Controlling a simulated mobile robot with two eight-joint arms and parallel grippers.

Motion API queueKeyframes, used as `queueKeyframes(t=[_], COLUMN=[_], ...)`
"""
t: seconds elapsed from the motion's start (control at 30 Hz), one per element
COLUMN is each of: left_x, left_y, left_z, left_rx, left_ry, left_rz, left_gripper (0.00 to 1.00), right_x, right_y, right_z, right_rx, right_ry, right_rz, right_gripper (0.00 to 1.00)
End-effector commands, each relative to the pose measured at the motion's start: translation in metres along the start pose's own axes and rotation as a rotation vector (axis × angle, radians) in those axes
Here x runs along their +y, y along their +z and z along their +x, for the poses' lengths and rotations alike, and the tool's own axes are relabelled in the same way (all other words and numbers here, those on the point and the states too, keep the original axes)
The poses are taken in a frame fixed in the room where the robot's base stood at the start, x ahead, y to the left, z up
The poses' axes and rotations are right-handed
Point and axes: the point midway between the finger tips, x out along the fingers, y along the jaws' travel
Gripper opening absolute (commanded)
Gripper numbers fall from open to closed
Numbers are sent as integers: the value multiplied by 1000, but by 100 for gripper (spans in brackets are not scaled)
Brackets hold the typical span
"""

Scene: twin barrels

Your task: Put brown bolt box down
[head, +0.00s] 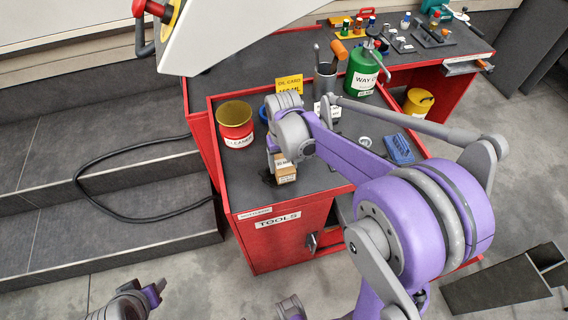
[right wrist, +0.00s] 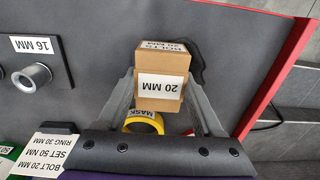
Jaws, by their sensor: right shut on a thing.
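The brown bolt box (head: 286,173) is at the front left of the red tool cart's dark top (head: 325,178). My right gripper (head: 277,153) comes down over it and is shut on it. In the right wrist view the box (right wrist: 162,82) sits between the two fingers of the gripper (right wrist: 164,103), its white "20 MM" label facing the camera. I cannot tell whether its underside touches the cart top. My left gripper (head: 152,293) is at the bottom left, apart from the cart; its opening is not clear.
A yellow mask tape roll (right wrist: 144,123) lies close by the box. A red cleaner tin (head: 236,126), a yellow oil card (head: 289,84), a green can (head: 362,75) and a blue item (head: 398,149) are on the cart. A black cable (head: 120,155) hangs over the steps at left.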

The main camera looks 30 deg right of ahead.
Motion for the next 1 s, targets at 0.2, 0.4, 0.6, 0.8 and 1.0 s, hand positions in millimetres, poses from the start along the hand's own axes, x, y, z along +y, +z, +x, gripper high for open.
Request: queueKeyframes(t=[0.2, 0.4, 0.6, 0.8, 1.0], left_x=[0, 0, 0, 0, 0], left_y=[0, 2, 2, 2, -1], left_z=[0, 2, 2, 2, -1], left_rx=[0, -1, -1, -1, 0], left_ry=[0, 0, 0, 0, 0], left_rz=[0, 0, 0, 0, 0], left_gripper=[50, 50, 50, 50, 50], right_x=[0, 0, 0, 0, 0], right_y=[0, 0, 0, 0, 0], right_z=[5, 8, 8, 8, 0], right_rx=[0, 0, 0, 0, 0], right_ry=[0, 0, 0, 0, 0], right_rz=[0, 0, 0, 0, 0], right_gripper=[0, 0, 97, 98, 98])
